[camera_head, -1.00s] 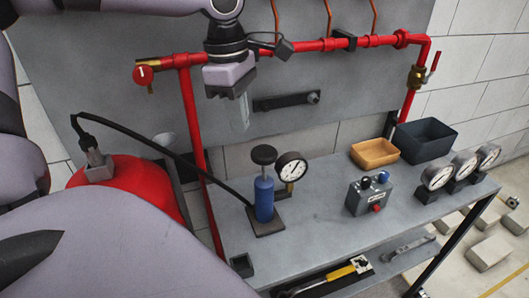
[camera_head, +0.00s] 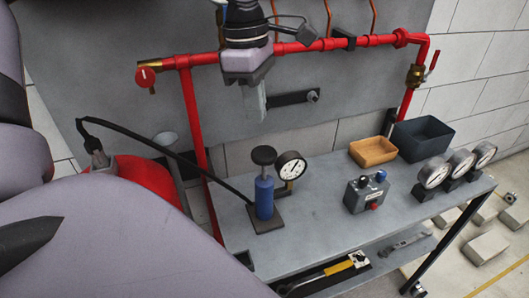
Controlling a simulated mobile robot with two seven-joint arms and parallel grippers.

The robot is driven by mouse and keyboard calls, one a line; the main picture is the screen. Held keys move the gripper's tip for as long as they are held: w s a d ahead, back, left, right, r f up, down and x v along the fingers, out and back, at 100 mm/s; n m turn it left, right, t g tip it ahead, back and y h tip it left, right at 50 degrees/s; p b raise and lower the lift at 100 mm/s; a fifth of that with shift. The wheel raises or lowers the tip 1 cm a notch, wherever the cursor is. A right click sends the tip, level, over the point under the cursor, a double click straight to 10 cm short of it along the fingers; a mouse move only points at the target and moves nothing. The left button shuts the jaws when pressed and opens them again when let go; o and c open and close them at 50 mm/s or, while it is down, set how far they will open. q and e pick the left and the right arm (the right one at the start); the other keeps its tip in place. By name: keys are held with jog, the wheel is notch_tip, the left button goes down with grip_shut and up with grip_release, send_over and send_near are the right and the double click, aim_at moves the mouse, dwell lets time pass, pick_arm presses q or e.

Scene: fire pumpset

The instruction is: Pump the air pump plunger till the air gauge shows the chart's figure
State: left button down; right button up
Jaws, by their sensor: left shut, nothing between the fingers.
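The air pump (camera_head: 264,198) is a blue cylinder standing upright on a dark base plate on the grey bench. Its plunger has a black round knob (camera_head: 264,155) above the cylinder. A white-faced air gauge (camera_head: 291,166) stands just behind the pump to the right; its reading is too small to tell. My left gripper (camera_head: 257,104) hangs with its fingers pointing down, shut and empty. In the picture it is above the knob and apart from it. No chart can be made out. My right gripper is not in view.
A red pipe (camera_head: 340,43) runs along the back panel. A black hose (camera_head: 165,152) links the pump to a red tank (camera_head: 150,180) at left. A control box (camera_head: 366,193), orange tray (camera_head: 373,152), dark bin (camera_head: 425,138) and three gauges (camera_head: 433,174) stand right on the bench (camera_head: 320,225).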

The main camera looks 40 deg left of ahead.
aim_at(261, 151)
pick_arm(q)
jog(key=f+b, duration=0.2)
jog(key=f, duration=0.1)
jog(key=f+b, duration=0.2)
jog(key=shift+w+d+f, duration=0.1)
jog(key=shift+d+f, duration=0.1)
jog(key=shift+f, duration=0.2)
jog(key=shift+f+b, duration=0.3)
jog(key=shift+f, duration=0.2)
jog(key=shift+d, duration=0.1)
jog(key=shift+f, duration=0.1)
